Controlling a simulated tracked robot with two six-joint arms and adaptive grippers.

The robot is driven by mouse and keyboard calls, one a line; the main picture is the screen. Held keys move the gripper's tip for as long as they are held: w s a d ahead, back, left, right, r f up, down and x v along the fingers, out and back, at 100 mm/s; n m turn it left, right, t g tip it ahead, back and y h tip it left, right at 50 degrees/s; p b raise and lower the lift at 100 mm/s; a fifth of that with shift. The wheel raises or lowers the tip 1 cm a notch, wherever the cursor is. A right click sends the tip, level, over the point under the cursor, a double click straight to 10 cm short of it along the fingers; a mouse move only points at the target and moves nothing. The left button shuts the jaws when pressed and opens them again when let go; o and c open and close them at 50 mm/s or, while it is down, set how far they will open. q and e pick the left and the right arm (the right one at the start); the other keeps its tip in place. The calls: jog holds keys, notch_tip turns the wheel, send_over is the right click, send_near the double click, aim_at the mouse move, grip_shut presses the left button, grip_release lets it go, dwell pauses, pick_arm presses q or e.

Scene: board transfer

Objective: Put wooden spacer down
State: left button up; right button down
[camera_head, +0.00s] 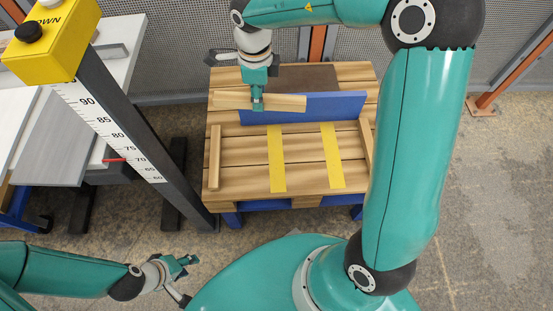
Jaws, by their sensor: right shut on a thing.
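My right gripper (258,103) reaches down from above over the back of the wooden pallet (230,148). It is shut on a light wooden spacer (288,103), a strip lying crosswise in the picture with an end showing on each side of the fingers. The spacer overlaps the upper edge of a blue board (335,106) in the picture; I cannot tell if they touch. My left gripper (188,264) is low at the left, away from the pallet and close to my base. I see no object in it, and its finger opening is unclear.
Two yellow strips (277,160) (332,157) cross the pallet. Wooden strips stand at its left (214,157) and right (366,142) edges. A yellow button box (45,45) on a dark scaled post (117,125) stands left, before a white table (120,60). Mesh fencing is behind.

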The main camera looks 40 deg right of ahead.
aim_at(276, 109)
jog(key=f+m+b, duration=0.1)
jog(key=m, duration=0.2)
jog(key=s+d+m, duration=0.1)
jog(key=m, duration=0.1)
jog(key=f+m+b, duration=0.1)
jog(key=m, duration=0.2)
jog(key=shift+s+d+f+m+b, duration=0.25)
jog(key=shift+s+f+m+b, duration=0.05)
jog(key=shift+s+f+b, duration=0.05)
jog(key=m, duration=0.2)
jog(key=f+m+b, duration=0.1)
jog(key=m, duration=0.1)
jog(key=shift+s+d, duration=0.3)
jog(key=shift+s, duration=0.1)
jog(key=m, duration=0.2)
jog(key=m+b, duration=0.1)
jog(key=shift+s+d+f+m, duration=0.25)
jog(key=shift+s+f+m, duration=0.05)
jog(key=shift+s+f, duration=0.05)
notch_tip(276, 109, down, 14)
jog(key=b, duration=0.6)
jog(key=shift+f, duration=0.2)
notch_tip(276, 109, down, 6)
jog(key=b, duration=0.3)
jog(key=shift+r, duration=0.25)
jog(key=c, duration=0.9)
grip_release()
jog(key=shift+o, duration=0.2)
